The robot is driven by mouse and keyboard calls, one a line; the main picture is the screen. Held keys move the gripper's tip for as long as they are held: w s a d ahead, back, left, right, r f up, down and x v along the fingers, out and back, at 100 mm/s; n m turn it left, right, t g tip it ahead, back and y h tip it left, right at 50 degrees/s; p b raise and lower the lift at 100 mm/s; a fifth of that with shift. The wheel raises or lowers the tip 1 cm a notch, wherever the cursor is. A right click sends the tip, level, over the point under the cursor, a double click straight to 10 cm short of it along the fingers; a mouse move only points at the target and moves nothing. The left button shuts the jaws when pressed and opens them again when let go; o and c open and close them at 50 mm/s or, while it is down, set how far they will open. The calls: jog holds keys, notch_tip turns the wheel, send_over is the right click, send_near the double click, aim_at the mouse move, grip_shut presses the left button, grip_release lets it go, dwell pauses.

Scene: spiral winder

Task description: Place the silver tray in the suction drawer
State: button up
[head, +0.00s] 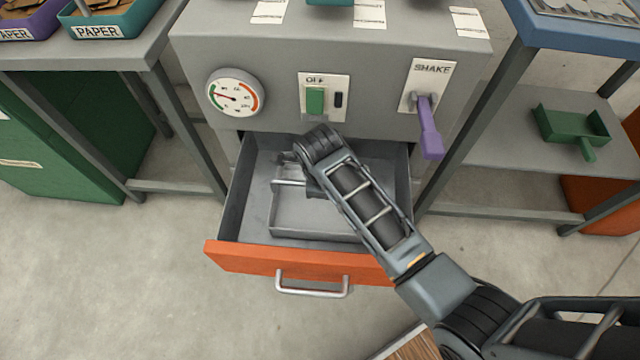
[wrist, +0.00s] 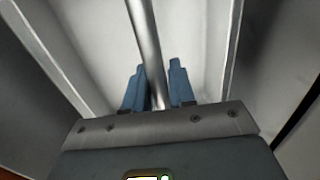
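The silver tray (head: 300,216) sits inside the open suction drawer (head: 233,205), low between its walls. The drawer has an orange front (head: 300,263) with a metal handle. My gripper (head: 300,180) reaches down into the drawer at the tray's left-back side, by the tray's bar handle; my arm hides part of the tray. In the wrist view, the blue fingers (wrist: 158,88) lie close on both sides of the silver bar (wrist: 146,45) and look shut on it. The tray's pale floor and raised walls show behind them. Contact under the tray is hidden.
The grey machine (head: 270,50) above the drawer carries a gauge (head: 236,93), a green switch (head: 315,100) and a purple SHAKE lever (head: 429,128). Table legs stand at both sides. A green scoop (head: 571,128) lies on the right shelf.

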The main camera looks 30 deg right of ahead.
jog(key=o, duration=0.4)
jog(key=p+v, duration=0.3)
jog(key=v, duration=0.9)
jog(key=shift+d+r, duration=0.1)
jog(key=shift+r, duration=0.1)
